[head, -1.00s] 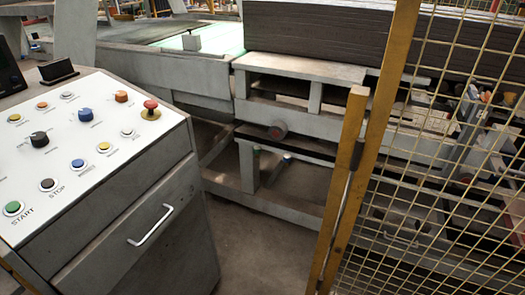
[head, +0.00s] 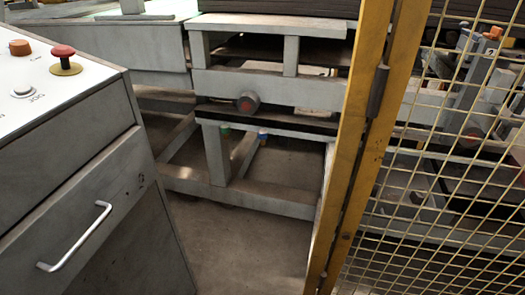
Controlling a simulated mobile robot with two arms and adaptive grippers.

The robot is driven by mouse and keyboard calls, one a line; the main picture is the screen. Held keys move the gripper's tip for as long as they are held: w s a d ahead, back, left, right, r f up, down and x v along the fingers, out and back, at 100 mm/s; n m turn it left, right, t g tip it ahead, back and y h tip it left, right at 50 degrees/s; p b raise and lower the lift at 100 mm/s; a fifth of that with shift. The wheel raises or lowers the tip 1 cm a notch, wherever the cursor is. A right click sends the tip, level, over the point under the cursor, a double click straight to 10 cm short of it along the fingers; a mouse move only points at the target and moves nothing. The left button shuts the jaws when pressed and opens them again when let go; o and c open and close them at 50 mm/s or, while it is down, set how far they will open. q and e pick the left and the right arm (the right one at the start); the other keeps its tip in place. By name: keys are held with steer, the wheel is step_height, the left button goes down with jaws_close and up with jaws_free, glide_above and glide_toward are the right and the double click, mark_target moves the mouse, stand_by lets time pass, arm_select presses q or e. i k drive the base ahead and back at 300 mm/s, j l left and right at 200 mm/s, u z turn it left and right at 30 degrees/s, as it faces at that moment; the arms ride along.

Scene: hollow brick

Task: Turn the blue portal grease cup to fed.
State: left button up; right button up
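A small blue-topped fitting (head: 262,134) shows in the head view, under the dark rail of the grey machine frame. It looks like the blue grease cup, but it is too small to read any setting on it. A similar green-topped fitting (head: 225,130) sits just left of it, beside a grey upright. Neither of my grippers is in view.
A grey control console (head: 95,180) with a white handle (head: 75,238) and a red mushroom button (head: 64,52) fills the left. A yellow post (head: 360,140) and mesh fence (head: 450,190) stand on the right. Bare floor (head: 240,245) lies between. A round red-centred knob (head: 247,102) sticks out from the frame.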

mark_target(262, 133)
steer(key=i+l+u, duration=0.1)
steer(key=u, duration=0.3)
steer(key=l+u, duration=0.2)
steer(key=u, duration=0.2)
steer(key=i+l+u, duration=0.1)
steer(key=u, duration=0.25)
steer(key=l, duration=0.1)
